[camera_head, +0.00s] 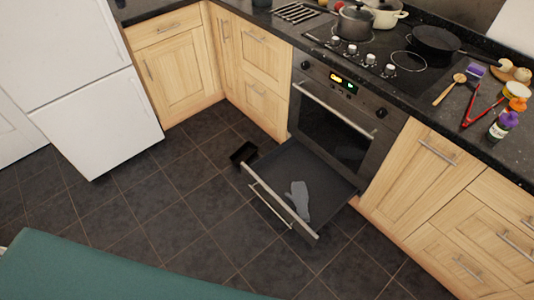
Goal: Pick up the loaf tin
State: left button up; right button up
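A small dark box-shaped thing, which looks like the loaf tin (243,153), lies on the dark tiled floor. It is just beyond the left side of the pulled-out drawer under the oven, close to the base cabinets. It is small and dark, so its exact pose is hard to tell. Neither of my grippers shows in the head view.
The drawer (262,168) stands open over the floor with a grey oven mitt (299,199) in it. The oven door (335,120) above is shut. A white fridge (100,125) stands left. A teal surface (110,272) fills the lower left. Floor between is clear.

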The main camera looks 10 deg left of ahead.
aim_at(245, 152)
jog(key=i+j+z, duration=0.2)
jog(key=j, duration=0.15)
jog(key=i+j+z, duration=0.2)
jog(key=j, duration=0.15)
jog(key=i+j+z, duration=0.15)
jog(key=j, duration=0.2)
jog(key=j+z, duration=0.2)
jog(key=j, duration=0.2)
